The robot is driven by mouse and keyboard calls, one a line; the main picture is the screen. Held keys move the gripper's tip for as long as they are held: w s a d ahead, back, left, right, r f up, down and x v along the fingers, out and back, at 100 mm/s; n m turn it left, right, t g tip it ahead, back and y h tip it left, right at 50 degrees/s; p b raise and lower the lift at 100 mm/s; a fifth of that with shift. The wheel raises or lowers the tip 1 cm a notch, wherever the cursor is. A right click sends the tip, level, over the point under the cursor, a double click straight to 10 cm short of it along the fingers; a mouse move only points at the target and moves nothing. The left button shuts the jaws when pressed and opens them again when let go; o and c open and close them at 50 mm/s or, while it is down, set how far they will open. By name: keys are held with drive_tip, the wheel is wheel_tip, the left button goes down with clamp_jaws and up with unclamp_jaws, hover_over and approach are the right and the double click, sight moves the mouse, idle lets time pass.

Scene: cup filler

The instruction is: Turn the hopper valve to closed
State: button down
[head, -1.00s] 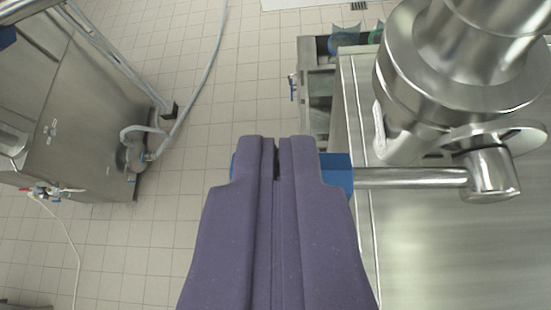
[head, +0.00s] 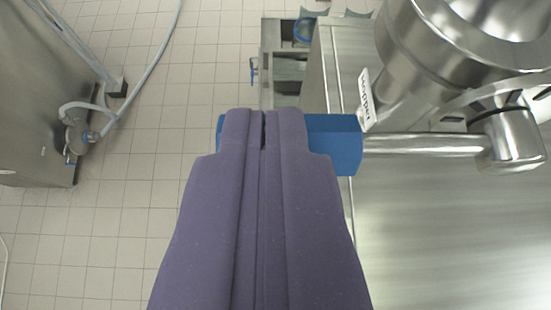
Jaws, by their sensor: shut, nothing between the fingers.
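The hopper valve is a steel bar (head: 425,144) with a blue grip (head: 338,143) at its left end. The bar runs level in the picture from a steel joint (head: 512,140) at the right. My purple gripper (head: 262,114) is shut and empty. It covers the middle of the blue grip, whose ends show on both sides of the fingers. I cannot tell whether the fingers touch the grip. The steel hopper (head: 460,50) is at the top right, with a white label (head: 365,98) on its lower part.
A steel worktop (head: 440,240) lies below the hopper and fills the right side. A steel cabinet (head: 30,100) with pipes and a valve (head: 78,135) stands at the left. Tiled floor (head: 160,90) is clear between them. A smaller frame with a blue tap (head: 253,70) stands at the top.

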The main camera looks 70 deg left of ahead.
idle(0.4)
drive_tip(key=v, duration=0.7)
drive_tip(key=shift+d+r, duration=0.2)
drive_tip(key=shift+d, duration=0.1)
drive_tip(key=shift+s, duration=0.1)
